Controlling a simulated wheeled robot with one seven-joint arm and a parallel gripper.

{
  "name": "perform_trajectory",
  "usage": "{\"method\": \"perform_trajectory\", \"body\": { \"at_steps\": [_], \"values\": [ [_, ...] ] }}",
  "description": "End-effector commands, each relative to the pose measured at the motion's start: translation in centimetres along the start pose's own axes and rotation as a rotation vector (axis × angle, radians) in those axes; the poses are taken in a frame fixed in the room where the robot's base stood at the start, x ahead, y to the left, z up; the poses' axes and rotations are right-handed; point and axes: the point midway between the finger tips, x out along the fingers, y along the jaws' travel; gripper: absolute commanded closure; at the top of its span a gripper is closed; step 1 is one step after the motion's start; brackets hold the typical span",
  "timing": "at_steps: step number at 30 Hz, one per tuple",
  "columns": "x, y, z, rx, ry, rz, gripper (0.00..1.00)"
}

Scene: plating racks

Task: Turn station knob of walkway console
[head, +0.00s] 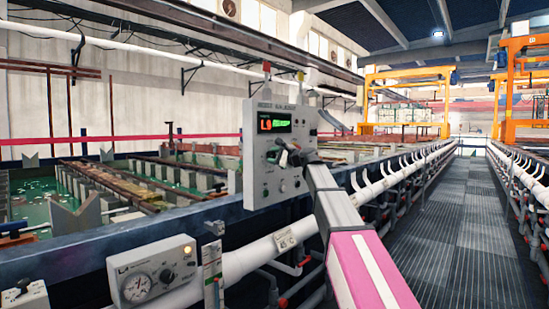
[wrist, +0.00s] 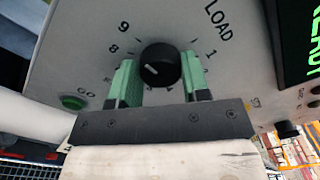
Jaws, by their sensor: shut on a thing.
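The walkway console (head: 254,170) is a grey upright box in the middle of the head view, with a lit display (head: 274,124) showing red and green characters. The station knob (wrist: 160,63) is a round black dial with a short white mark, ringed by printed numbers, in the wrist view. My gripper (wrist: 158,72) has its two green-padded fingers on either side of the knob, shut on it. In the head view, my gripper (head: 287,153) is at the console face and hides the knob.
A green button (wrist: 74,102) marked GO sits left of the knob, close to the left finger. A white control box with a gauge (head: 150,275) stands at the lower left. Pipes run beside the grated walkway (head: 450,235), which is clear at the right.

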Motion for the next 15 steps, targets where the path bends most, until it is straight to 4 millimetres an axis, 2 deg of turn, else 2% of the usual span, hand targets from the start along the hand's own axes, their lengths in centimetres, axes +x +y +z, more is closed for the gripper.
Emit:
{"method": "perform_trajectory", "body": {
  "at_steps": [4,5,7,15],
  "values": [
    [-0.06,0.09,-0.02,0.000,0.001,0.002,0.81],
    [-0.06,0.09,-0.02,0.000,0.001,0.002,0.54],
    [-0.06,0.08,-0.02,0.000,0.001,0.001,0.32],
    [-0.06,0.04,-0.01,-0.001,0.000,0.000,0.32]
  ]
}}
